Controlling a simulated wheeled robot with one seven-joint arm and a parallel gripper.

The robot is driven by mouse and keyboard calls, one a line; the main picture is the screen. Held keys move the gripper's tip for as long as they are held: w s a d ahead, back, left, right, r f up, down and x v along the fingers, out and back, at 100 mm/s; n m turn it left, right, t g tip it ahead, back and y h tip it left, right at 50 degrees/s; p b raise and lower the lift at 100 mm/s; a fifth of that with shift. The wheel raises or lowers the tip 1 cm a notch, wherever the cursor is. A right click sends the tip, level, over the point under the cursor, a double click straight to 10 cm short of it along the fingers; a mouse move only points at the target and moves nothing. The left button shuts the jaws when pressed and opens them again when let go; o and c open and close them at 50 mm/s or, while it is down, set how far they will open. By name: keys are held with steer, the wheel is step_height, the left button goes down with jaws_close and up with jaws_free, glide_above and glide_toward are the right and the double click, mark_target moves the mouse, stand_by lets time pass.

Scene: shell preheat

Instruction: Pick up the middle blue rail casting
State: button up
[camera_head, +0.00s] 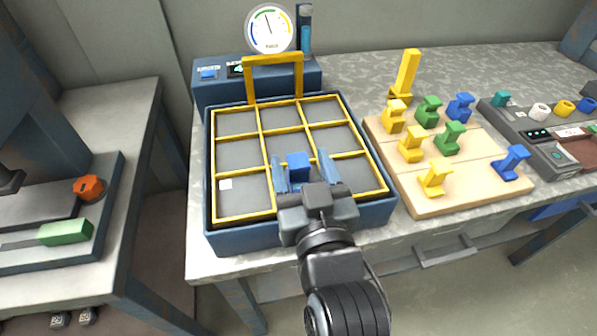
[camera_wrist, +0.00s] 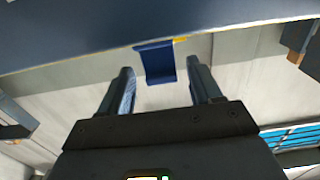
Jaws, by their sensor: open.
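A blue casting (camera_head: 298,166) stands in the gridded tray (camera_head: 213,205), toward its front middle. It shows between the fingers of my gripper (camera_head: 302,168). In the wrist view, the blue casting (camera_wrist: 155,62) lies between and a little beyond the fingertips of my gripper (camera_wrist: 160,85), with gaps on both sides. My gripper is open. Two more blue castings are on the wooden board (camera_head: 463,204): one at the back right (camera_head: 461,107) and one at the front right (camera_head: 511,162). My gripper hides part of the tray's front cells.
Yellow castings (camera_head: 412,144) and green castings (camera_head: 449,138) stand on the board. A yellow handle (camera_head: 273,62) rises behind the tray, below a round gauge (camera_head: 270,28). A white square (camera_head: 225,184) lies in the front left cell. Several tray cells are empty.

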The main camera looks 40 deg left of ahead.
mark_target(296, 154)
steer(key=shift+x, duration=1.8)
steer(key=shift+s, duration=0.1)
steer(key=c, duration=1.2)
